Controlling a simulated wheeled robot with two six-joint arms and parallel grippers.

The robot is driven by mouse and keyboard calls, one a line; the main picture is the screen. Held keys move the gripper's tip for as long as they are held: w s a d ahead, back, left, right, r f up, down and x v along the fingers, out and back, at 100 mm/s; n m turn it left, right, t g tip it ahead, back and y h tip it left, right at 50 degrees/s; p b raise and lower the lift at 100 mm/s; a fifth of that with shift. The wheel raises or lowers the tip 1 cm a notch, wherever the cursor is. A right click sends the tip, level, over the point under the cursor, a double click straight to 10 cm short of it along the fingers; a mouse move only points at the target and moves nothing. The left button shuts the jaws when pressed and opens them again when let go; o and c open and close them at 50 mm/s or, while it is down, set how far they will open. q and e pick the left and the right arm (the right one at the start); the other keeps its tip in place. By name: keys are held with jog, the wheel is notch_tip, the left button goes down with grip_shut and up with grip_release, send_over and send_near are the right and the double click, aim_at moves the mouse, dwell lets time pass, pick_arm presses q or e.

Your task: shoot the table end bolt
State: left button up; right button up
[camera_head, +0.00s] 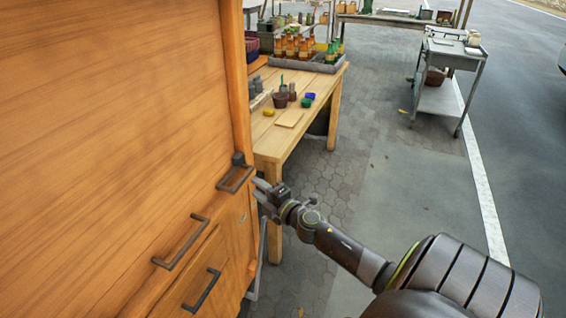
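A tall orange-brown wooden panel (110,120) fills the left side. A dark metal fitting, with a small block (238,159) above a squared loop handle (235,179), sits at its right edge near the table end. It may be the bolt; I cannot tell how far it is shot. My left gripper is not in view.
Two more dark handles (181,242) (201,289) stand out below. Behind, a wooden table (285,137) carries pots, sponges, a board and a tray (305,63) of bottles. A grey trolley (440,100) stands back right. Paving to the right of the table is clear.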

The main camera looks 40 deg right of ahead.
jog(key=s+b, duration=0.4)
jog(key=s, duration=0.6)
jog(key=shift+b, duration=0.3)
jog(key=s+d+f+m+g+h+p, duration=0.1)
jog(key=s+d+f+m+g+h, duration=0.2)
jog(key=f, duration=0.6)
jog(key=s+d+f+m+g+h+p, duration=0.15)
jog(key=d+f+m, duration=0.25)
jog(key=f, duration=0.5)
jog(key=s+a+f+m+g, duration=0.1)
jog(key=s+f+m+g, duration=0.2)
jog(key=s+f, duration=0.35)
jog(key=s+a+f+m+g, duration=0.15)
jog(key=s+f, duration=0.25)
jog(key=f, duration=0.6)
jog(key=s+a+f+m+g+y, duration=0.1)
jog(key=s+a+f+m+g, duration=0.1)
jog(key=s+a+f, duration=0.3)
jog(key=s+a+f+m+g+y+p, duration=0.1)
jog(key=s+a+f, duration=0.4)
jog(key=s, duration=0.5)
jog(key=s+a+f+m+g+y+p, duration=0.1)
jog(key=s+a+f+m+g, duration=0.3)
jog(key=s+a, duration=0.3)
jog(key=shift+s+f+g, duration=0.4)
jog(key=shift+s+f, duration=0.05)
jog(key=shift+s, duration=0.4)
